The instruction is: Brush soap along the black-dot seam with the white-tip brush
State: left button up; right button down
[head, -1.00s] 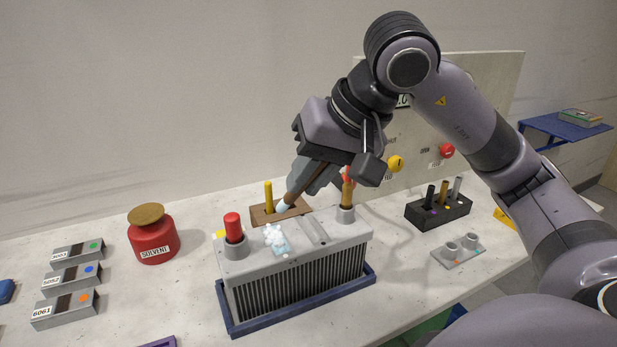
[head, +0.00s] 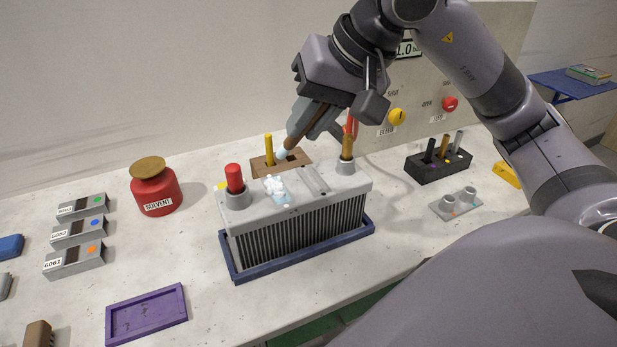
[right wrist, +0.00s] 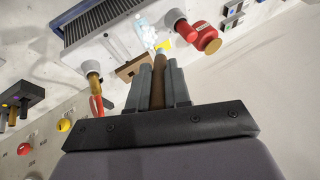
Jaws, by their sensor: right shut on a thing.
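My right gripper (head: 306,120) is shut on a brush (head: 291,142) with a brown handle and a pale bluish-white tip, tilted down to the left. The brush also shows in the right wrist view (right wrist: 158,82). Its tip appears apart from the grey finned unit (head: 300,228), in front of the wooden block behind it in the head view. White soap foam (head: 274,185) and a pale blue wet patch lie on the unit's top, with a small dark mark near the patch. I cannot make out a seam of black dots. My left gripper is out of view.
The unit has a red-capped port (head: 234,178) and a brown-plugged port (head: 347,147), and sits in a blue tray (head: 300,262). A wooden block (head: 262,168) stands close behind. A red solvent jar (head: 157,190) is left; a black holder (head: 438,166) is right.

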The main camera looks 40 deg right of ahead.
jog(key=w+d+r+p, duration=0.2)
jog(key=w+d+r, duration=0.15)
jog(key=d, duration=0.35)
jog(key=f+b, duration=0.2)
jog(key=f, duration=0.1)
jog(key=w+d+f+b, duration=0.1)
jog(key=f, duration=0.1)
jog(key=shift+w+d+f, duration=0.1)
jog(key=shift+f, duration=0.05)
dwell(0.5)
